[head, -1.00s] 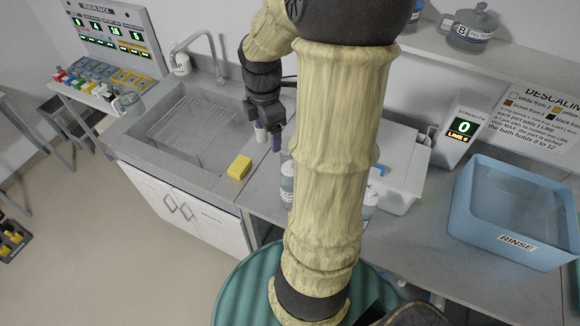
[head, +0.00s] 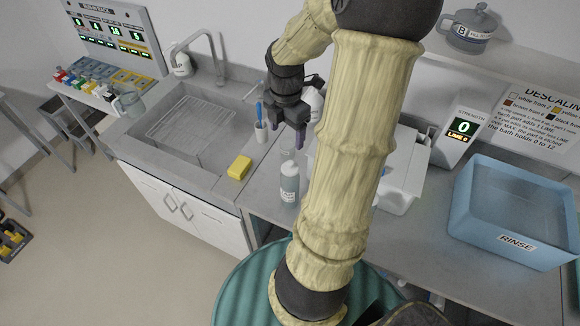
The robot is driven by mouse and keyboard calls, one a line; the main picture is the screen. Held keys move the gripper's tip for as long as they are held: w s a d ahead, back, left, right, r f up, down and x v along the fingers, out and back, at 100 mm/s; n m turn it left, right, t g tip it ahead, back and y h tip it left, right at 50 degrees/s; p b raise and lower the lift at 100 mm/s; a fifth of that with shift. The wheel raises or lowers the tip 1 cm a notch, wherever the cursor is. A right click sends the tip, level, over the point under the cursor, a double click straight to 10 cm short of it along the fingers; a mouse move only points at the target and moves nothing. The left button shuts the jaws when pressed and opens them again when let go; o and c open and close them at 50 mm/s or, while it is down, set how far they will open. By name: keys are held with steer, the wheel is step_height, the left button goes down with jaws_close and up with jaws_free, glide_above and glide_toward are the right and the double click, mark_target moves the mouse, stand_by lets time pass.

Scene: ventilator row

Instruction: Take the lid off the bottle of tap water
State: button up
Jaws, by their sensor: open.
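A clear bottle with a white lid (head: 290,168) and bluish contents (head: 289,188) stands upright on the counter at the sink's right; its label is too small to read, so I cannot tell if it is the tap water. My gripper (head: 289,137) hangs above and behind this bottle, pointing down, open and apart from it. Another pale bottle (head: 316,101) stands behind my gripper, partly hidden by my arm. Something clear shows faintly just below my fingers.
A yellow sponge (head: 239,167) lies at the sink's (head: 185,128) front right edge. A white cup with a blue brush (head: 261,130) stands left of my gripper. A white box (head: 408,170) and a blue RINSE basin (head: 515,205) are to the right.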

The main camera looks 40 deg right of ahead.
glide_above(290, 162)
steer(key=f, duration=0.8)
steer(key=shift+w+a, duration=0.25)
steer(key=shift+a, duration=0.1)
steer(key=f, duration=0.5)
steer(key=shift+s+d+f, duration=0.1)
steer(key=shift+s+d, duration=0.15)
steer(key=shift+d, duration=0.05)
steer(key=shift+c, duration=0.2)
steer(key=c, duration=1)
